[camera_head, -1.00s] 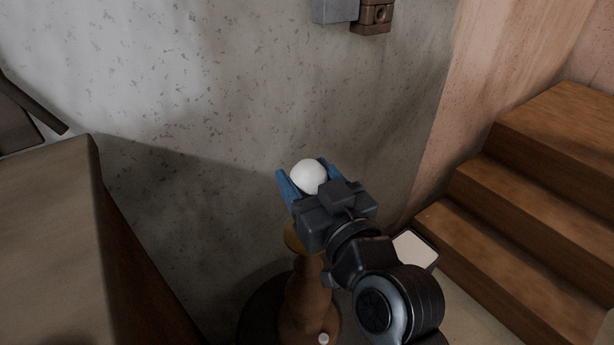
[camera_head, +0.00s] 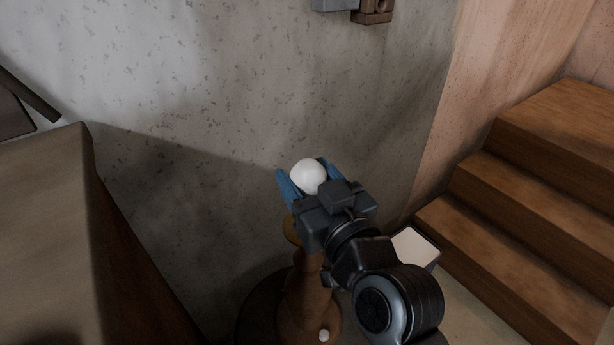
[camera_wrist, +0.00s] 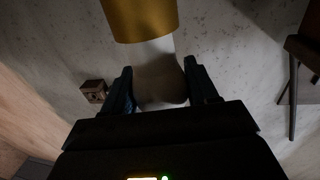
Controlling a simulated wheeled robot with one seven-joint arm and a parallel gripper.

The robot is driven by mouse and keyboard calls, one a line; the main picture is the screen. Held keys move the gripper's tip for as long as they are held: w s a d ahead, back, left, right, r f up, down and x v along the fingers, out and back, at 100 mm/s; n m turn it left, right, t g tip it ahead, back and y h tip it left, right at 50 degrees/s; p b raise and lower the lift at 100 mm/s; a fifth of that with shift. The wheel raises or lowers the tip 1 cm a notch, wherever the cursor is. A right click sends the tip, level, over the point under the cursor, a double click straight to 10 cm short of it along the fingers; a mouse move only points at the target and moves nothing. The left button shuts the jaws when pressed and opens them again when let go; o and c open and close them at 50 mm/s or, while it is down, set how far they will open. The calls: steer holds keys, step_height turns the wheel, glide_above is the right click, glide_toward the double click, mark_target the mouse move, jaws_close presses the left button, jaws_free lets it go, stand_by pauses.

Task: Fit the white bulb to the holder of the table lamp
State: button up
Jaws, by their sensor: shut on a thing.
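The white bulb (camera_head: 308,176) is held between the blue fingers of my gripper (camera_head: 303,168), which is shut on its round part. In the wrist view the bulb (camera_wrist: 160,82) sits between the fingers, and its paler neck points to the gold holder (camera_wrist: 140,18). The neck meets the holder's edge in that picture; I cannot tell whether they touch. The table lamp has a brown turned body (camera_head: 303,292) below my gripper. Its gold holder (camera_head: 291,230) is partly hidden behind my gripper in the head view.
The lamp stands on a dark round surface (camera_head: 252,308) near the concrete wall. Wooden steps (camera_head: 510,215) rise at the right. A brown-topped block (camera_head: 45,220) stands at the left. A pale-topped object (camera_head: 415,247) lies behind my arm. A wall fitting (camera_head: 373,10) is at the top.

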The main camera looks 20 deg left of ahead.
steer(key=o, duration=1.1)
steer(key=shift+o, duration=0.2)
steer(key=v, duration=0.7)
steer(key=shift+s+d+b, duration=0.25)
steer(key=shift+d+b, duration=0.05)
steer(key=shift+b, duration=0.05)
steer(key=s+d+f+m+t+h+p, duration=0.25)
steer(key=s+d+f+h, duration=0.2)
steer(key=d, duration=0.55)
steer(key=s+d+f+m+t+h+p, duration=0.1)
steer(key=s+d+f+m+h, duration=0.25)
steer(key=s+d, duration=0.45)
steer(key=s+d+r+m+h+p, duration=0.1)
steer(key=s+d+r+m+h, duration=0.1)
steer(key=s+d, duration=0.5)
steer(key=s+d+r+m+h+p, duration=0.2)
steer(key=s+d, duration=0.4)
steer(key=s, duration=0.4)
steer(key=shift+s+d+r+h, duration=0.35)
steer(key=shift+r+h, duration=0.4)
steer(key=shift+h, duration=0.15)
